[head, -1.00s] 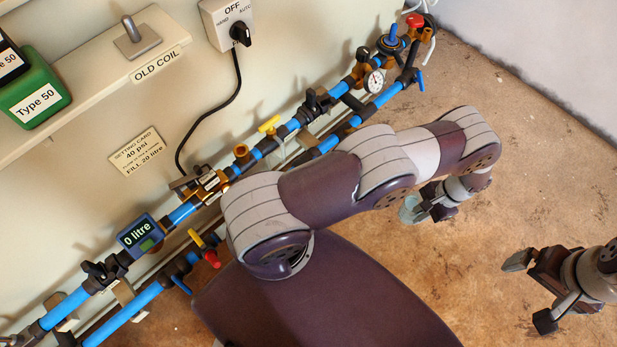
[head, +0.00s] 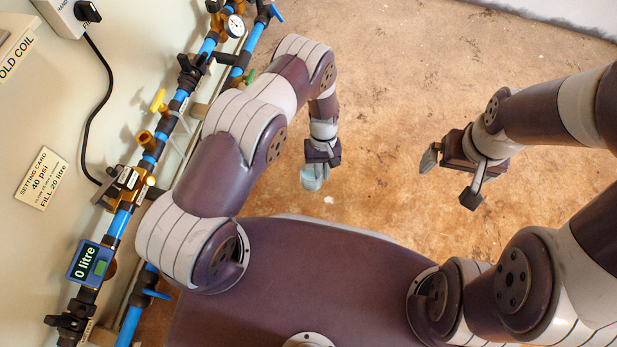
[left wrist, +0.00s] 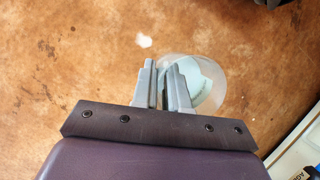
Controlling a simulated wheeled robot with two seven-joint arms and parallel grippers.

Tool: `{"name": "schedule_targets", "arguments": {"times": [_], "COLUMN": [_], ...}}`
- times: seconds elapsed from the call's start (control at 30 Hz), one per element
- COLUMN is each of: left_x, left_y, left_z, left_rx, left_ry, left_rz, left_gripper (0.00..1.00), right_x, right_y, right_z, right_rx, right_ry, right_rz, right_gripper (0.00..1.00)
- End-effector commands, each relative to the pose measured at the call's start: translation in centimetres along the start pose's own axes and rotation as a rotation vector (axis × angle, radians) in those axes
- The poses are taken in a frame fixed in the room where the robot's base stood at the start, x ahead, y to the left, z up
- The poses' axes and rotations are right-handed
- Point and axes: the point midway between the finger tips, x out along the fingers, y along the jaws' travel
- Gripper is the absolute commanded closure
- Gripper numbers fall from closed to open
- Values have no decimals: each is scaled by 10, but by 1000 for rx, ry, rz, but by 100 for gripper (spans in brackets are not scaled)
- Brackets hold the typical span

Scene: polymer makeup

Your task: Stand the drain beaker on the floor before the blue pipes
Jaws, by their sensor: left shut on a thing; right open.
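The drain beaker (head: 314,183) is a small clear, pale-green cup. My left gripper (head: 318,166) is shut on it and holds it out past the front of my base; its height over the floor is hard to tell. In the left wrist view my left gripper (left wrist: 166,85) has its fingers close together, with the beaker (left wrist: 208,80) at their right side, its round mouth facing the camera. The blue pipes (head: 155,150) run along the wall at the left of the head view. My right gripper (head: 450,180) is open and empty over the floor at the right.
The brown floor (head: 400,90) is bare ahead and between the grippers. A meter reading 0 litre (head: 88,262), a yellow-handled valve (head: 158,100) and a gauge (head: 234,26) sit on the pipework. A setting card (head: 42,180) is on the wall.

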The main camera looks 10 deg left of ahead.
Motion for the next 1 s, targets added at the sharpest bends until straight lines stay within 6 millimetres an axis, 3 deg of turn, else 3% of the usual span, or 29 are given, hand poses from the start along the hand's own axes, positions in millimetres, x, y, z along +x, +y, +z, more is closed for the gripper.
{"name": "schedule_targets", "arguments": {"times": [0.03, 0.17, 0.43, 0.77, 0.8, 0.87, 1.0], "left_x": [11, 13, 53, 52, 52, 51, 51], "left_y": [-9, -22, -23, -22, -22, -22, -22], "left_z": [-10, -20, -36, -36, -36, -36, -35], "left_rx": [-3, 1, 3, 3, 3, 3, 3], "left_ry": [-1, -1, -1, 0, 0, -1, -1], "left_rz": [1, -1, -2, -1, -1, -1, -1], "left_gripper": [100, 100, 100, 100, 83, 64, 61], "right_x": [13, 18, 53, 51, 51, 50, 50], "right_y": [0, 0, 0, 0, 0, 0, 0], "right_z": [2, 2, 6, 6, 6, 6, 6], "right_rx": [0, 0, 0, 0, 0, 0, 0], "right_ry": [0, 0, 0, 1, 1, 1, 1], "right_rz": [0, 0, 0, 0, 0, 0, 0], "right_gripper": [0, 0, 0, 0, 0, 0, 0]}}
